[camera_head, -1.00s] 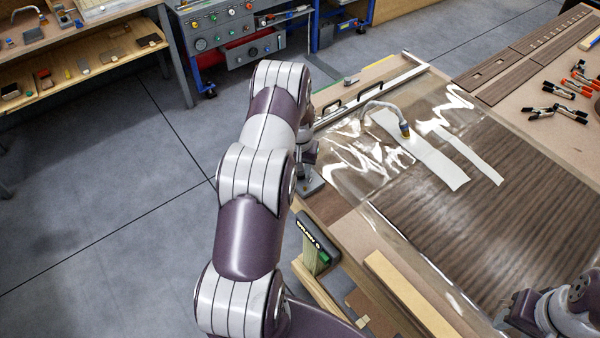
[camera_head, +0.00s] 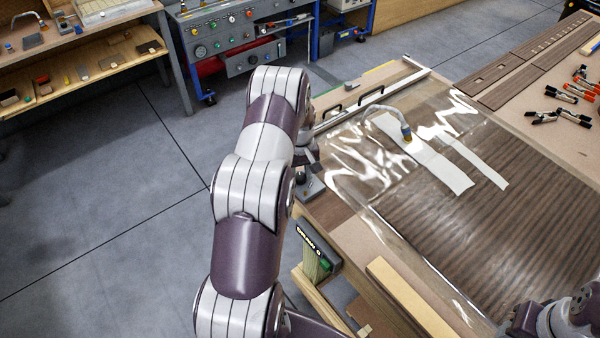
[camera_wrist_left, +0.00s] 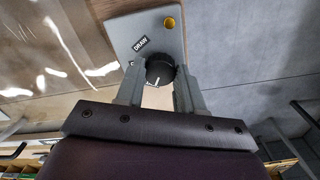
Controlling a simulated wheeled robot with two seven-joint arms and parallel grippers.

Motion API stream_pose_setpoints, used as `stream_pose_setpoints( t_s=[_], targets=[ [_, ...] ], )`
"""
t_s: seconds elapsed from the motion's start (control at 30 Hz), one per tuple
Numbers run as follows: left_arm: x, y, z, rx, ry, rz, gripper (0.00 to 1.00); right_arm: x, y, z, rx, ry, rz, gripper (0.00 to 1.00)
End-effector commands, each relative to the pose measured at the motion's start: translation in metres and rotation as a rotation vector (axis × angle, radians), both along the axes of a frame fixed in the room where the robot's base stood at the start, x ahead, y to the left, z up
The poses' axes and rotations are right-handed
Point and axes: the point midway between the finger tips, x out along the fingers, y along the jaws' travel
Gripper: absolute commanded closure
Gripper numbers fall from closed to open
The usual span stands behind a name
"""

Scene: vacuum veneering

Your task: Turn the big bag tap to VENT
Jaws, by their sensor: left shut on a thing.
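The big bag tap is a round black knob (camera_wrist_left: 160,69) with a white mark, on a grey plate (camera_wrist_left: 150,30) carrying a DRAW label (camera_wrist_left: 140,44) and a brass fitting (camera_wrist_left: 169,22). A second label beside the knob is mostly hidden; I cannot read VENT. My left gripper (camera_wrist_left: 158,80) is shut on the knob, one finger on each side. In the head view the tap's plate (camera_head: 312,186) is at the bench's left edge, and my wrist hides the knob. My right gripper (camera_head: 515,322) is low at the right, partly cut off; its jaws are unclear.
The clear bag (camera_head: 350,165) covers a dark striped veneer panel (camera_head: 480,220), with white strips (camera_head: 435,165) and a hose fitting (camera_head: 405,132) on top. Black and orange clamps (camera_head: 562,94) lie at the right. A box with a green switch (camera_head: 322,250) hangs at the bench's left side.

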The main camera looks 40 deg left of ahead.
Motion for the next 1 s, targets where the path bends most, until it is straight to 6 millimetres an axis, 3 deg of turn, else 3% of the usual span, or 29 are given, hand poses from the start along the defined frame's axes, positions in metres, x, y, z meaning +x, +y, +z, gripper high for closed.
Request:
stream_pose_setpoints(
  t_s=[0.33,0.37,0.4,0.43,0.77,0.87,1.0],
  targets=[
    [-0.004,-0.003,-0.004,-0.007,0.013,0.001,0.93,0.000,0.000,-0.001,0.000,0.000,0.000,0.57],
    [-0.004,-0.002,-0.004,-0.007,0.013,0.001,0.53,0.000,0.000,-0.001,0.000,0.000,0.000,0.57],
    [-0.004,-0.002,-0.004,-0.007,0.013,0.000,0.40,0.000,0.000,-0.001,0.000,0.000,0.000,0.57],
    [-0.003,-0.002,-0.004,-0.006,0.011,0.000,0.37,0.000,0.000,-0.001,0.000,0.000,0.000,0.57],
    [-0.001,0.000,0.003,-0.002,0.003,0.000,0.37,0.000,0.000,-0.003,0.000,0.000,0.000,0.57],
    [0.000,0.000,0.020,-0.001,0.001,0.000,0.37,0.000,0.000,-0.011,0.000,0.000,0.000,0.57],
    [0.000,0.000,0.059,0.000,0.000,0.000,0.37,0.000,0.000,-0.023,0.000,0.000,0.000,0.57]
  ],
)
